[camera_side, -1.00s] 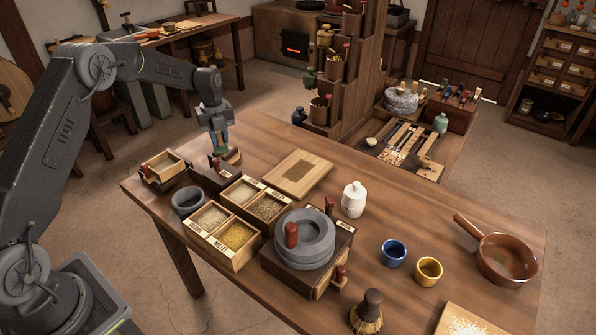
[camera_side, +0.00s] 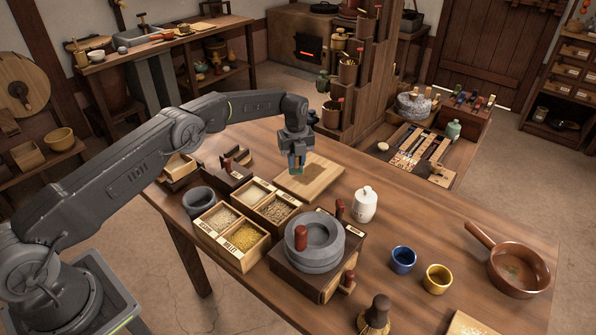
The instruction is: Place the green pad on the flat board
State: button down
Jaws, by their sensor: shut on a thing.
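The flat board (camera_side: 326,182) is a pale wooden slab lying on the table, with a darker patch on its top. My gripper (camera_side: 297,168) points down over the left part of the board, shut on the green pad (camera_side: 298,173). Only a little green shows at the fingertips; the fingers hide most of the pad. I cannot tell whether the pad touches the board or is just above it.
Grain boxes (camera_side: 241,243) stand in front of the board, beside a grey stone bowl (camera_side: 199,201). The quern (camera_side: 316,246) is nearer. A white jar (camera_side: 366,205) stands to the right. Blue (camera_side: 403,260) and yellow (camera_side: 438,279) cups are farther right.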

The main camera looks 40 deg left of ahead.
aim_at(298, 167)
jog(key=shift+w+d+f, duration=0.15)
jog(key=shift+d+f, duration=0.05)
jog(key=shift+d, duration=0.05)
jog(key=shift+f, duration=1.95)
jog(key=shift+f, duration=0.15)
jog(key=c, duration=1)
grip_release()
notch_tip(298, 167, up, 12)
jog(key=shift+r, duration=0.25)
